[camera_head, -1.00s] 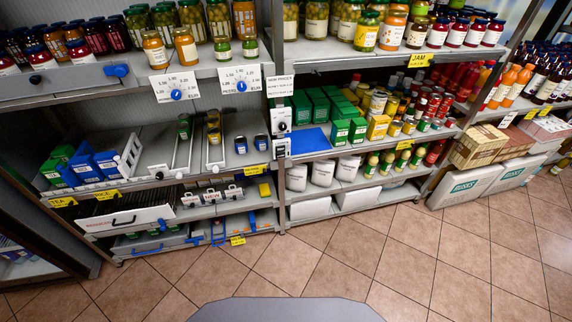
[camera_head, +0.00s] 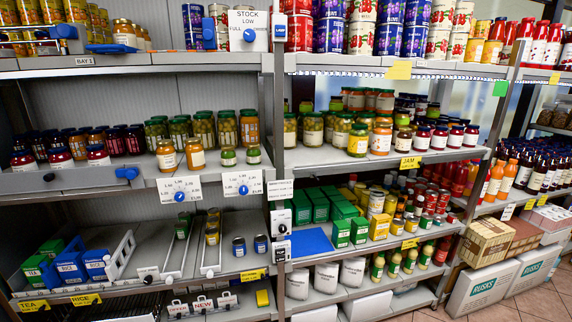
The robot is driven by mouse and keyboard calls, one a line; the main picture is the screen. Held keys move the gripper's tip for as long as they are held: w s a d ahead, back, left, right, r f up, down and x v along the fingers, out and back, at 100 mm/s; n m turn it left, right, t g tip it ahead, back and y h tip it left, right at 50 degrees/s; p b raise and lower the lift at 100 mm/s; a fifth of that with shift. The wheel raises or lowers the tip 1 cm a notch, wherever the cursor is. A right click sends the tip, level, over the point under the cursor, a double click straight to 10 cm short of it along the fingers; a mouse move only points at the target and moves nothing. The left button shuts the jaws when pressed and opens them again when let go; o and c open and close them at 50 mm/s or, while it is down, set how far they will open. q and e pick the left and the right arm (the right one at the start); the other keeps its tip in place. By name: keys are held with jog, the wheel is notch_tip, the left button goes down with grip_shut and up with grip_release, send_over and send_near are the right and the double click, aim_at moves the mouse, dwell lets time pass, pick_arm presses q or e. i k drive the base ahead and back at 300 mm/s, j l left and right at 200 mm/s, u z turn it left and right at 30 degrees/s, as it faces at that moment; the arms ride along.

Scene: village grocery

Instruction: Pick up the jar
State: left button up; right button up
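Jars stand on several shelves, and I cannot tell which one is the jar of the task. At the front of the left middle shelf are two orange jars (camera_head: 195,154) and two small green-lidded jars (camera_head: 228,157). Red jars with dark lids (camera_head: 98,155) stand to their left. The right shelf holds a row of pickle jars (camera_head: 313,129) and red jam jars (camera_head: 439,137). Lower left, two small blue-lidded jars (camera_head: 239,246) stand beside a rack with a few yellowish jars (camera_head: 212,230). Neither of my grippers is in view.
Metal uprights (camera_head: 279,130) divide the shelving bays. Dial cards (camera_head: 180,189) and a jam label (camera_head: 410,162) hang at shelf edges. Large cartons (camera_head: 480,288) sit on the tiled floor (camera_head: 540,303) at right.

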aim_at(166, 153)
jog(key=i+u, duration=1)
jog(key=u, duration=0.2)
jog(key=i+l+u, duration=0.4)
jog(key=k+j, duration=0.1)
